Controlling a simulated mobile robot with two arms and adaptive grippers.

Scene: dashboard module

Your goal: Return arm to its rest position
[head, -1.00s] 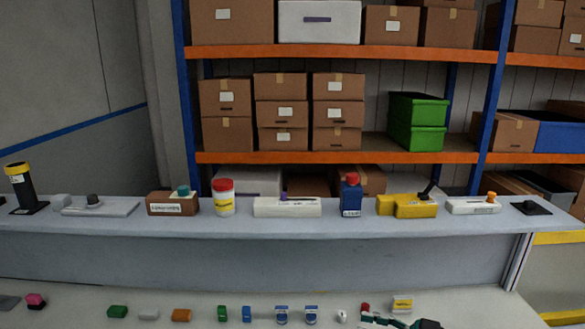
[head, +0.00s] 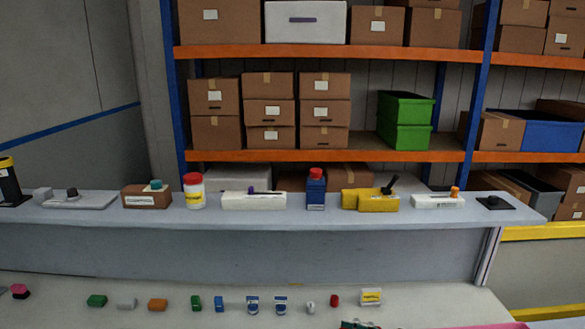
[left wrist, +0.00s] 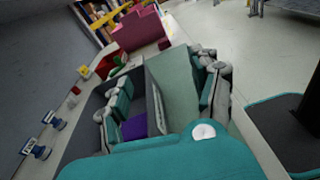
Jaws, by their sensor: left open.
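My left gripper (left wrist: 165,72) shows in the left wrist view with teal and grey fingers spread apart. A grey-green panel and a dark grey box-like shape with a purple patch (left wrist: 135,127) lie behind and between the fingers. I see nothing clearly held, and I cannot tell whether a finger touches the box. In the head view only a small green and dark piece (head: 358,324) shows at the bottom edge; I cannot tell whether it is part of my arm. My right gripper is in neither view.
A grey ledge (head: 250,216) carries several devices, among them a red-capped white jar (head: 194,191) and a yellow block (head: 371,200). Several small coloured pieces lie on the pale bench (head: 60,312) below. Shelves with boxes stand behind. A pink box (left wrist: 140,32) shows in the left wrist view.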

